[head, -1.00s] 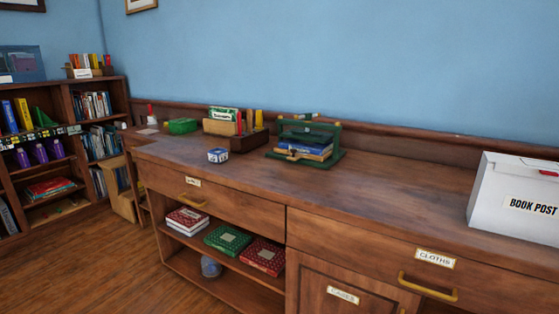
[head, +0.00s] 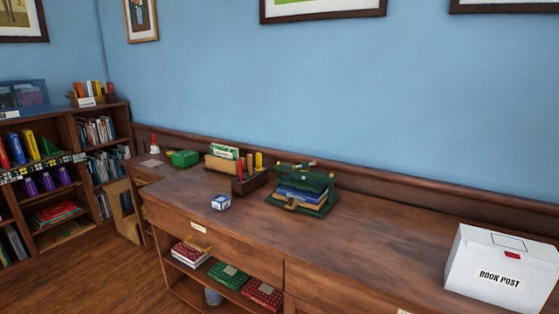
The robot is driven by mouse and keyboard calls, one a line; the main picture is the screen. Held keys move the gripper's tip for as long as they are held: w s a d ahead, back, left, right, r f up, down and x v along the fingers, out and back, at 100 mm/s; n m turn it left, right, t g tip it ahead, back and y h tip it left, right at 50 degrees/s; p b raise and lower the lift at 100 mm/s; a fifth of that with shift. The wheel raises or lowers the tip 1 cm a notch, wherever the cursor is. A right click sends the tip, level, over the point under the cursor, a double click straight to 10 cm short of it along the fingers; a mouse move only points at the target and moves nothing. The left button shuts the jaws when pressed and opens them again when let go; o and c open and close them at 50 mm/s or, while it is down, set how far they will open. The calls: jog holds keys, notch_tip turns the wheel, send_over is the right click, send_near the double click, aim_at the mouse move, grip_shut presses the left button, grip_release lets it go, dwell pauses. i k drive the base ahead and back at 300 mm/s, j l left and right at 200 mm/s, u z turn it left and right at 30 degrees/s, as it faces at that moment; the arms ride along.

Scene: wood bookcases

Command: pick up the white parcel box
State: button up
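A white box (head: 500,264) labelled "BOOK POST" stands upright on the wooden counter (head: 370,245) at the right of the head view. It has a small red mark near the top of its front and a dark rectangular outline on its lid. Its right side reaches the picture edge. A much smaller white and blue box (head: 220,202) sits near the counter's front edge, left of centre. My gripper is not in view.
A green press (head: 304,190) holding books, a pen holder (head: 250,183) and a green box (head: 185,158) stand along the counter. A bookcase (head: 55,130) stands at left. The counter between press and white box is clear.

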aim_at(522, 288)
jog(key=k+l+u, duration=0.1)
jog(key=k+l, duration=0.15)
jog(key=l, duration=0.3)
jog(key=k+l, duration=0.25)
jog(key=l, duration=0.3)
jog(key=k+l+u, duration=0.15)
jog(key=l, duration=0.4)
jog(key=k+l, duration=0.4)
jog(key=k+l+u, duration=0.15)
jog(key=l, duration=0.45)
jog(key=k+l, duration=0.4)
jog(key=i+j+u, duration=0.35)
jog(key=i, duration=0.15)
jog(key=i+j+u, duration=0.15)
jog(key=i+u, duration=0.2)
jog(key=i, duration=0.2)
jog(key=i+u, duration=0.35)
jog(key=i, duration=0.15)
jog(key=i+z, duration=0.1)
jog(key=i, duration=0.8)
jog(key=i+j+z, duration=0.1)
jog(key=i, duration=0.8)
jog(key=i+j+z, duration=0.15)
jog(key=i+z, duration=0.3)
jog(key=i+j+z, duration=0.2)
jog(key=z, duration=0.25)
jog(key=i+j+z, duration=0.55)
jog(key=j+z, duration=0.3)
jog(key=l, duration=0.1)
